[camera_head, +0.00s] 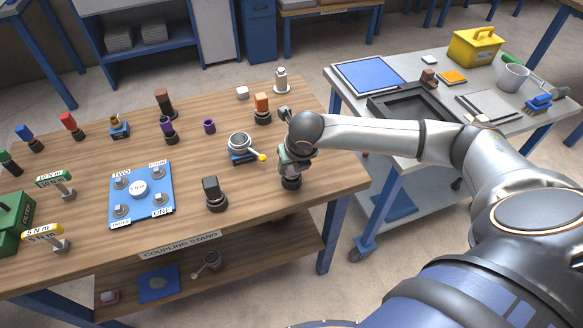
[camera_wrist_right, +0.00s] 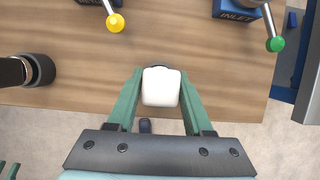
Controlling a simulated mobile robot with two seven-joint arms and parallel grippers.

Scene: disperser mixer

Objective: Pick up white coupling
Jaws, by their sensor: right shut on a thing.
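The white coupling (camera_wrist_right: 161,87) shows in the right wrist view as a white rounded block between the two green fingers. A dark round part shows just behind it. My right gripper (camera_wrist_right: 158,88) is shut on the coupling near the table's front right corner. In the head view my right gripper (camera_head: 291,160) points down there, above a black round base (camera_head: 291,183), and hides the white part. I cannot tell whether the coupling is clear of the table. Two small green shapes at the wrist view's bottom left corner may be my left gripper, which the head view does not show.
A black coupling (camera_head: 214,194) stands to the left, and a valve with a yellow-tipped lever (camera_head: 241,148) stands close by. An orange coupling (camera_head: 262,107) is behind. The blue plate (camera_head: 141,194) lies further left. A grey table (camera_head: 430,70) with trays stands at right.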

